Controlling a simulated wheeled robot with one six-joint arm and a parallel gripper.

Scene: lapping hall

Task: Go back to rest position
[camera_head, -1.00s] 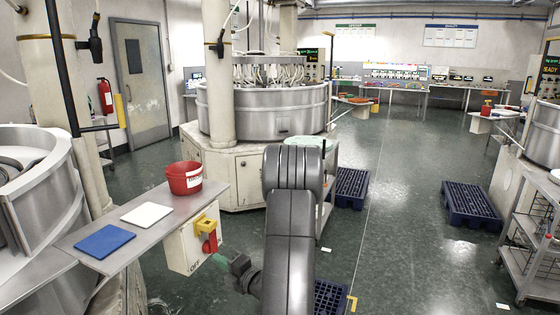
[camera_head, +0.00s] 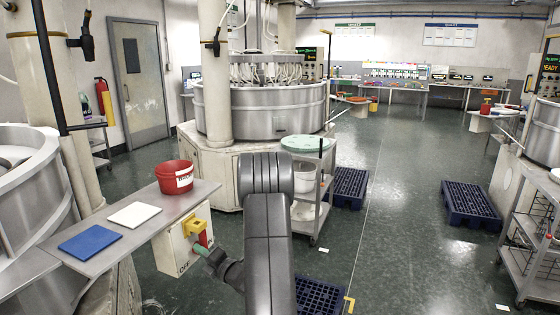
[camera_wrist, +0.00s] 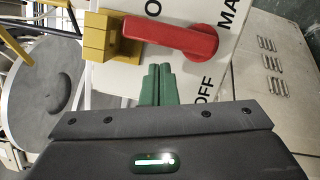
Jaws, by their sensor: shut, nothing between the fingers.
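My gripper (camera_head: 201,248) is at the lower left of centre in the head view, beside the switch box (camera_head: 170,251) on the end of the steel shelf. In the wrist view its green fingers (camera_wrist: 158,84) are together with nothing between them. Their tips point at the box front, just below the red handle (camera_wrist: 182,37) and the yellow block (camera_wrist: 112,38); whether they touch is unclear. The letters "OFF" show near the fingers. In the head view the red handle is partly visible above the gripper, below the yellow block (camera_head: 195,226).
The shelf (camera_head: 195,195) carries a red bucket (camera_head: 172,180), a white plate (camera_head: 134,214) and a blue plate (camera_head: 90,243). A trolley (camera_head: 309,211) stands right of my arm.

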